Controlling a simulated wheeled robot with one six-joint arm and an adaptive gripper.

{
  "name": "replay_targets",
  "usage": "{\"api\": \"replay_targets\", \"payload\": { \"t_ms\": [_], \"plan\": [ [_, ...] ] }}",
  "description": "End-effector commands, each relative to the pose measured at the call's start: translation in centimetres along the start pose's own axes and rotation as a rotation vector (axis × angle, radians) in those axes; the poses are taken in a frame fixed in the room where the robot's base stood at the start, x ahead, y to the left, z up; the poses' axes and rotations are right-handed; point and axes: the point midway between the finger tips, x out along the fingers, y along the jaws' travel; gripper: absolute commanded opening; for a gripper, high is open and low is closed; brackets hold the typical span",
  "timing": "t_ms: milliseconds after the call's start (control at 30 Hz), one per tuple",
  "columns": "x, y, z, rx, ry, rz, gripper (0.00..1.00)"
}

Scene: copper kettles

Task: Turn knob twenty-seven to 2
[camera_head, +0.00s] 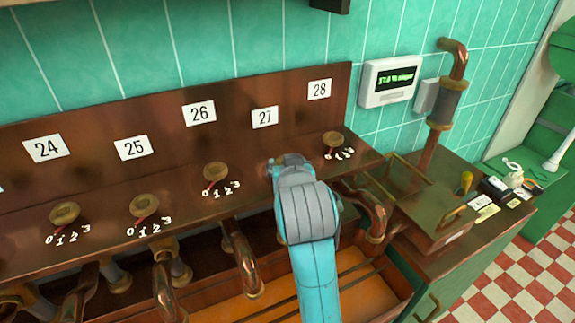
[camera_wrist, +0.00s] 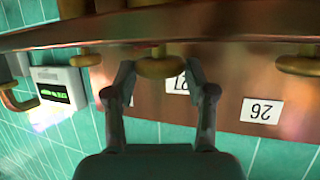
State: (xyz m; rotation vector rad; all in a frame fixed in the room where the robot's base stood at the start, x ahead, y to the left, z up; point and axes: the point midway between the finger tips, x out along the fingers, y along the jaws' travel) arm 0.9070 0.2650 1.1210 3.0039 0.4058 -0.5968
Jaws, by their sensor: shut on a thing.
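The label 27 (camera_head: 264,117) is on the brown backboard between labels 26 and 28. In the head view, my gripper (camera_head: 280,167) is below that label, and my wrist hides knob twenty-seven and its numerals. In the wrist view, which is upside down, my gripper (camera_wrist: 159,74) has one finger on each side of the round brass knob twenty-seven (camera_wrist: 158,66), and is shut on it. The label 27 (camera_wrist: 181,82) shows partly behind the right finger. The knob's pointer setting cannot be read.
Knob 26 (camera_head: 214,172) and knob 28 (camera_head: 333,139) stand on either side, with white numerals below them. Copper pipes (camera_head: 243,265) curve out under the panel. A display box (camera_head: 390,80) hangs on the green tiled wall at the right.

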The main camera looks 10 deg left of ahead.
Motion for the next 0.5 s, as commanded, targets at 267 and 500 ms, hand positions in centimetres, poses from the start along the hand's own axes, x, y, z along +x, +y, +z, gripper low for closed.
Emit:
{"api": "replay_targets", "payload": {
  "t_ms": [267,500],
  "plan": [
    [0.03,-0.01,0.04,0.0,-0.001,0.001,0.8],
    [0.02,0.0,0.02,0.0,-0.001,0.001,0.8]
  ]
}}
